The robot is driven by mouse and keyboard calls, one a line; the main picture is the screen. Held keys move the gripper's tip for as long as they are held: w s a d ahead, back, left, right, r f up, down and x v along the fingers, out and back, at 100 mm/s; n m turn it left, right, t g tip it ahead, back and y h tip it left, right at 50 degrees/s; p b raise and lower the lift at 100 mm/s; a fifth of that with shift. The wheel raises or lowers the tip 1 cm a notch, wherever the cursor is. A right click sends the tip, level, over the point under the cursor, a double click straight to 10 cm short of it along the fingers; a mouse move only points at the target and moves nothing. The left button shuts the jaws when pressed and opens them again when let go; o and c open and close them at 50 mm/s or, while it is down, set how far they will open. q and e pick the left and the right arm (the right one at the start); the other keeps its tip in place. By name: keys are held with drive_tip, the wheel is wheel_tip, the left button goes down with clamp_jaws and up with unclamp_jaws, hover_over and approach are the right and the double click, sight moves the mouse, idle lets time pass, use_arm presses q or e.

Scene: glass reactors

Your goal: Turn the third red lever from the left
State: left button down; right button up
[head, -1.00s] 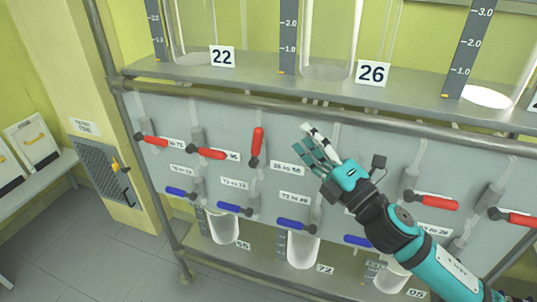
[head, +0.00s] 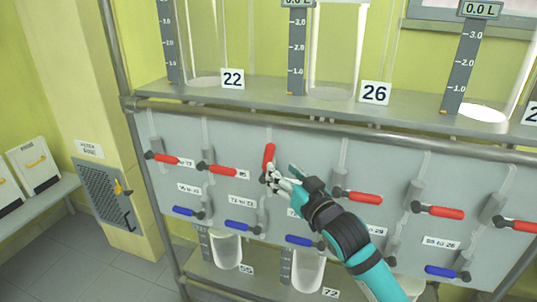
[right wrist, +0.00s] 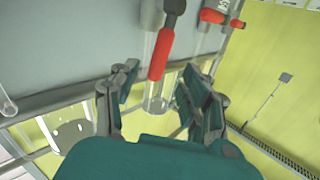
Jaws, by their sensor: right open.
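The third red lever from the left (head: 268,157) points up from its pivot on the grey panel, while the other red levers lie roughly sideways. My right gripper (head: 279,178) is at the lower part of this lever in the head view and partly covers its pivot. In the right wrist view a red lever handle (right wrist: 161,55) reaches in between the two open fingers of the gripper (right wrist: 158,88). I cannot tell whether a finger touches it. My left gripper is not in view.
Red levers stand on both sides: the second (head: 220,171) to the left and the fourth (head: 358,196) to the right, behind my forearm's upper side. Blue levers (head: 242,227) run along below. A metal rail (head: 230,111) and a shelf with glass vessels are above.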

sight(271, 160)
drive_tip(key=p+x, duration=0.1)
drive_tip(key=x, duration=0.7)
drive_tip(key=shift+w+a, duration=0.1)
clamp_jaws()
